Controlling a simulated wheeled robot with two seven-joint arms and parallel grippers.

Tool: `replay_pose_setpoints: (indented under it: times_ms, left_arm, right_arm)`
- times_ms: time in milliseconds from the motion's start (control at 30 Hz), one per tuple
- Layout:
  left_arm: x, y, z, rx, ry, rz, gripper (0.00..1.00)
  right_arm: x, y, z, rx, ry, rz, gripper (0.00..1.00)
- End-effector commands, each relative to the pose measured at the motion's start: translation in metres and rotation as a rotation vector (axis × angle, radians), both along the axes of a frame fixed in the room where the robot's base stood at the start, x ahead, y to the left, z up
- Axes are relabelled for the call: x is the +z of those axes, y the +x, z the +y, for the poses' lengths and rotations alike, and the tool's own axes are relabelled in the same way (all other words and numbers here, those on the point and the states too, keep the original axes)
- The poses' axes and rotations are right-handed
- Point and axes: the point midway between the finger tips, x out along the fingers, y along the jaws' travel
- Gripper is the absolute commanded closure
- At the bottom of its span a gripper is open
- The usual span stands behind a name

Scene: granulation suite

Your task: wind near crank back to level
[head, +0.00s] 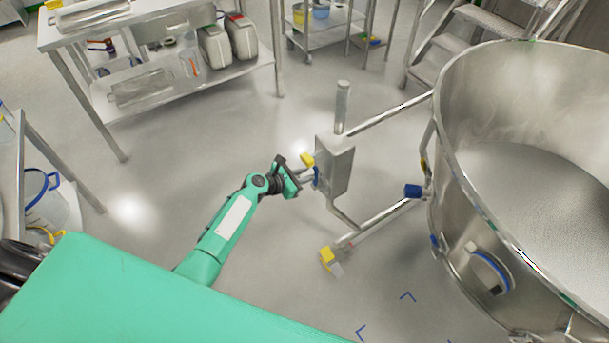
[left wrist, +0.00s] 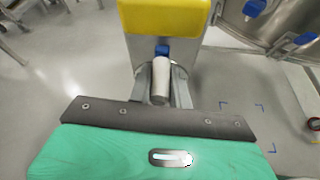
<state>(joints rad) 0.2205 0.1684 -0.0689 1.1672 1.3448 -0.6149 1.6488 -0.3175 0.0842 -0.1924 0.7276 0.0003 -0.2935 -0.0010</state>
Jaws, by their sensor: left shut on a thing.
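A steel gearbox (head: 335,165) stands on the tubular frame left of the big steel bowl (head: 470,245). On its left face are a yellow crank part (head: 308,160) and a small blue part (head: 316,176). My left gripper (head: 296,178) reaches in from the left at this crank. My right gripper is not in view.
The bowl, with pale contents, fills the right side. A yellow-capped foot (head: 327,256) of the frame stands on the floor. A steel table (head: 175,85) is at the back left, steps (head: 455,45) at the back. The floor left of the gearbox is clear.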

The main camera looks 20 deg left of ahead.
Motion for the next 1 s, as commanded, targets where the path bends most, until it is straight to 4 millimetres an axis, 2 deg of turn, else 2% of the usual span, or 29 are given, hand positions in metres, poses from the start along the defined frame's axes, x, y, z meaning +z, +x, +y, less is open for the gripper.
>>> replay_pose_setpoints:
  times_ms: [67,100,200,467,633,1000]
  left_arm:
    - [0.000,0.001,0.003,0.004,0.002,-0.001,1.00]
    - [0.000,0.001,0.003,0.004,0.003,-0.002,0.74]
    - [0.000,0.001,0.002,0.003,0.003,-0.002,0.58]
    - [0.000,0.000,0.001,0.001,0.003,-0.001,0.58]
    - [0.004,-0.009,0.007,0.001,0.003,-0.001,0.58]
    - [0.033,-0.067,0.048,0.002,0.006,-0.001,0.58]
  right_arm:
    - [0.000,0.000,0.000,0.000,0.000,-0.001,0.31]
    - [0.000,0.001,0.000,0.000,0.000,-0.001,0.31]
    - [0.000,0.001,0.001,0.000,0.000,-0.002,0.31]
    - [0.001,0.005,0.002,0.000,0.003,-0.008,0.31]
    - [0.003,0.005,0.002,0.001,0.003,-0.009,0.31]
    - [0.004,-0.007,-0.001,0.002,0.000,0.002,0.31]
